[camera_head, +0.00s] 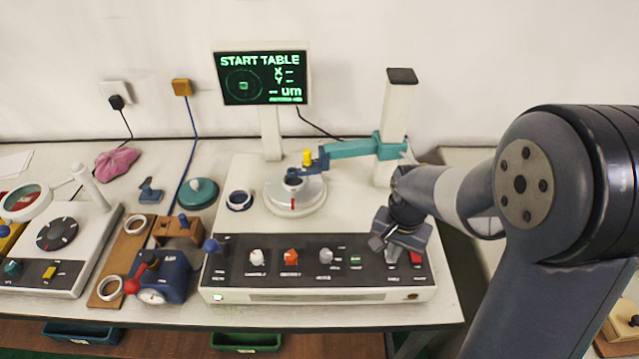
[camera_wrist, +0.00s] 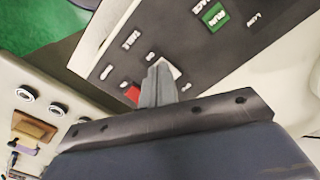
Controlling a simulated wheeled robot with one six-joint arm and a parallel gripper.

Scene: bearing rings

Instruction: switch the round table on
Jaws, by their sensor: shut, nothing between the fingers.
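The round table (camera_head: 318,196) is a pale disc on the machine, with a dark ring part on it under a teal arm. The machine's dark control panel (camera_head: 239,271) faces front. My gripper (camera_head: 383,245) is shut and empty, low over the panel's right part, left of a red switch (camera_head: 416,258). In the wrist view my shut fingers (camera_wrist: 158,72) reach down to the panel beside a small white piece (camera_wrist: 170,68), partly hidden by them. The red switch (camera_wrist: 132,93) shows just beside the fingers. I cannot tell whether the fingers touch the white piece.
The screen (camera_head: 262,78) reads "START TABLE". A blue gauge block (camera_head: 165,278) stands left of the machine. A pale column (camera_head: 399,110) rises behind my gripper.

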